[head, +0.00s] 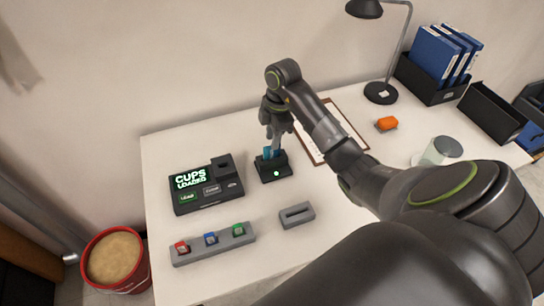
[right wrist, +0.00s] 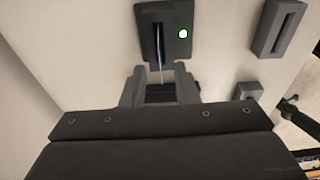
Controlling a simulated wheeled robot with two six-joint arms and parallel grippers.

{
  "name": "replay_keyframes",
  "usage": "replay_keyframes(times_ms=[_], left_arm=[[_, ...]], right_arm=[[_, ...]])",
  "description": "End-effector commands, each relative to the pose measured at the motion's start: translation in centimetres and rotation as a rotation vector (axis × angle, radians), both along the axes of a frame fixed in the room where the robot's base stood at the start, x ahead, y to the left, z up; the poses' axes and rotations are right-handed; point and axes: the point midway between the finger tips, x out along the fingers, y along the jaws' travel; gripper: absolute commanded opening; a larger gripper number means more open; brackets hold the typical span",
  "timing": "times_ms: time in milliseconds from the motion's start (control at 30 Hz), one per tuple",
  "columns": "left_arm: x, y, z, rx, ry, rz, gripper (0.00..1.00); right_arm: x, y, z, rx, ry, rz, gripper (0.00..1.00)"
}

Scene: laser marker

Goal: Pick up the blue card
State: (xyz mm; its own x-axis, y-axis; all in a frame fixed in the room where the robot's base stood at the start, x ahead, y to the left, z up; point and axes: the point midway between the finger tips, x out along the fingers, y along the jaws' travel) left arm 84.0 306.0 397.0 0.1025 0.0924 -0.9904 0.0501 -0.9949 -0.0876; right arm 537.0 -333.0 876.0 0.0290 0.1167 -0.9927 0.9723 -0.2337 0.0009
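A thin blue card (head: 268,152) stands upright in the slot of a small black holder (head: 278,172) with a lit green dot. In the right wrist view the card (right wrist: 160,68) shows edge-on as a thin line above the holder (right wrist: 150,14). My right gripper (head: 274,137) is over the holder. Its fingers (right wrist: 160,88) appear apart, with the card's edge between them and a gap on each side. A small blue piece (head: 211,238) also sits in a grey rack (head: 215,250), between a red piece (head: 182,247) and a green piece (head: 238,230). My left gripper is out of view.
A black console (head: 208,205) reading "CUPS LOADED" stands left of the holder. A grey slotted block (head: 297,221) is in front. A clipboard (head: 345,125), an orange object (head: 386,124), a lamp (head: 380,93) and a clear cup (head: 436,152) are to the right.

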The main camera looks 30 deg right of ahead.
Motion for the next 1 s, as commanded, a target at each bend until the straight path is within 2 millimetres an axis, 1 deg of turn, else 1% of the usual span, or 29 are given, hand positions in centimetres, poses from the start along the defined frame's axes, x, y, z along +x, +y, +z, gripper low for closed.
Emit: replay_keyframes(times_ms=[33,67,100,200,300,500,700,733,1000], left_arm=[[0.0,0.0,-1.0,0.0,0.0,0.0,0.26],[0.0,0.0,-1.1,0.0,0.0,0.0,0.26],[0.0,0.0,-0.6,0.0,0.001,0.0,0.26],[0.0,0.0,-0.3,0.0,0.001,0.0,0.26],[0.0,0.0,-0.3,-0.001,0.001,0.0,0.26],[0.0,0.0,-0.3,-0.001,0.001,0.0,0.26],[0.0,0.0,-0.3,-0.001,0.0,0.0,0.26],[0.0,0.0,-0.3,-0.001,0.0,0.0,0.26],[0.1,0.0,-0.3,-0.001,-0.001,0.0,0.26]], right_arm=[[0.0,0.0,-1.0,0.0,0.001,0.0,0.27],[0.0,0.1,-1.3,0.0,0.002,0.0,0.27],[-0.1,0.2,-1.8,0.002,0.006,-0.001,0.27],[-0.1,0.3,-3.3,0.003,0.005,-0.001,0.27],[0.0,0.4,-4.2,0.002,0.003,-0.001,0.27],[0.0,0.4,-4.3,0.0,0.001,0.0,0.27],[0.0,0.4,-4.3,0.0,0.0,0.0,0.01],[0.0,0.4,-4.3,0.0,0.0,0.0,0.0],[0.0,0.4,-4.3,0.0,0.0,0.0,0.0]])
